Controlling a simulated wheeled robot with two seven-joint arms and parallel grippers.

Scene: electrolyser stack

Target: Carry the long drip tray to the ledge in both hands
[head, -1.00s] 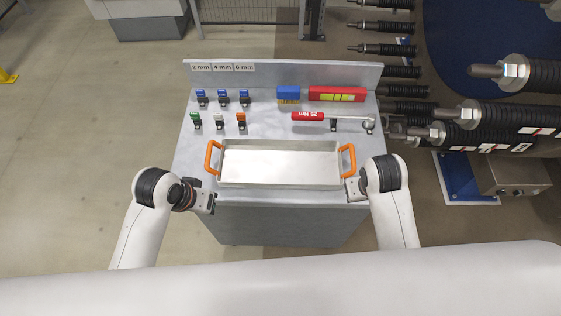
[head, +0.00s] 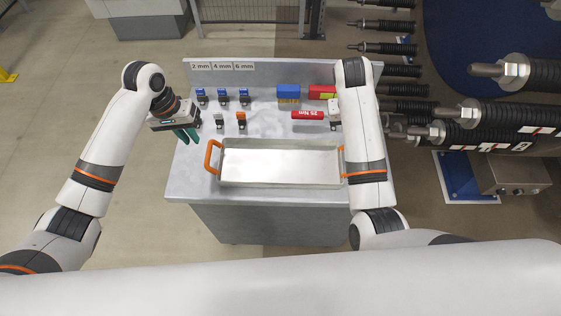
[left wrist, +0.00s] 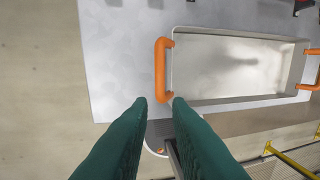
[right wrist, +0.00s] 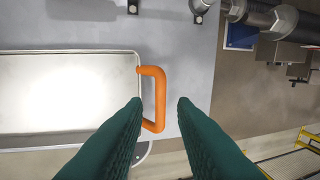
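The long drip tray (head: 280,184) is a shallow, empty metal tray on the grey bench, with an orange handle at each end. My left gripper (head: 187,134) is open, with green fingers, up and left of the left handle (head: 209,157). In the left wrist view that handle (left wrist: 161,70) lies just beyond the open fingertips (left wrist: 160,102), apart from them. My right arm covers most of the right handle in the head view. In the right wrist view the right handle (right wrist: 158,98) shows between the open fingers of my right gripper (right wrist: 158,103); contact cannot be told.
The grey bench (head: 190,180) carries several small coloured clips, a blue block (head: 288,92), a red case (head: 321,91) and a red-handled torque wrench (head: 307,115) behind the tray.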

